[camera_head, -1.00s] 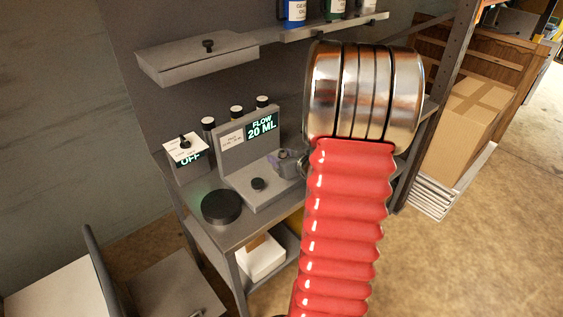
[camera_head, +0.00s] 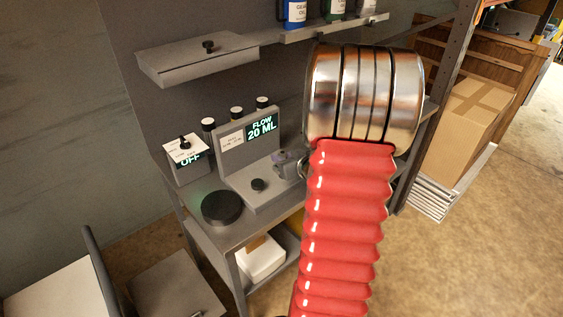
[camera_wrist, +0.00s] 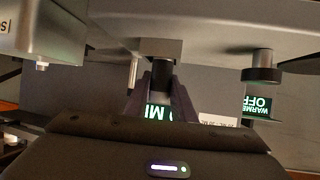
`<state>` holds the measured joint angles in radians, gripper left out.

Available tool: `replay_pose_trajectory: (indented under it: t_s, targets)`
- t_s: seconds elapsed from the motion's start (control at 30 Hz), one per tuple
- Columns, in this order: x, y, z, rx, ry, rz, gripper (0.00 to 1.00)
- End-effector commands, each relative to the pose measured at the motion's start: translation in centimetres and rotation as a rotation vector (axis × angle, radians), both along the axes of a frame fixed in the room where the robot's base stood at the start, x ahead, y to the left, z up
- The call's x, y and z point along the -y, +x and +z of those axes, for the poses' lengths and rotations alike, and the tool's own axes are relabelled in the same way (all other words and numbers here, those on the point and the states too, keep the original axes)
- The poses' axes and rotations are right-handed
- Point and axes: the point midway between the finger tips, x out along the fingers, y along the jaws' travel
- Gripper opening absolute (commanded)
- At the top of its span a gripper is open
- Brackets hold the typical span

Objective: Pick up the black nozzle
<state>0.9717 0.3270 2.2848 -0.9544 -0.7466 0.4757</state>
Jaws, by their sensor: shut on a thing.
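The black nozzle (camera_wrist: 161,76) is a short dark cylinder under a grey block in the wrist view. My gripper (camera_wrist: 161,92) has its two dark purple fingers on either side of the nozzle and is shut on it. The nozzle's top meets or lies very close to the grey block; I cannot tell if it is free of it. In the head view my gripper (camera_head: 287,160) shows only in part beside the flow station, and my red and chrome arm hides the rest. The nozzle cannot be made out there.
A grey shelf (camera_head: 195,62) hangs above. A cardboard box (camera_head: 465,130) stands at right.

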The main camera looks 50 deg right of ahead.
Motion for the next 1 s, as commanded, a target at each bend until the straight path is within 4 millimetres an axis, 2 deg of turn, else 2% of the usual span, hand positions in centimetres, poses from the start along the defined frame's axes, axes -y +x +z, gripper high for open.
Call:
replay_pose_trajectory:
  t_s: [0.27, 0.47, 0.8, 1.0]
  targets:
    - [0.0, 0.1, 0.8, 0.001, -0.003, 0.002, 0.00]
    - [0.0, 0.1, 3.1, 0.003, -0.005, 0.001, 0.00]
    - [0.0, 0.1, 8.4, 0.002, -0.003, 0.001, 0.00]
    - [0.0, 0.1, 9.9, 0.001, -0.001, 0.001, 0.00]
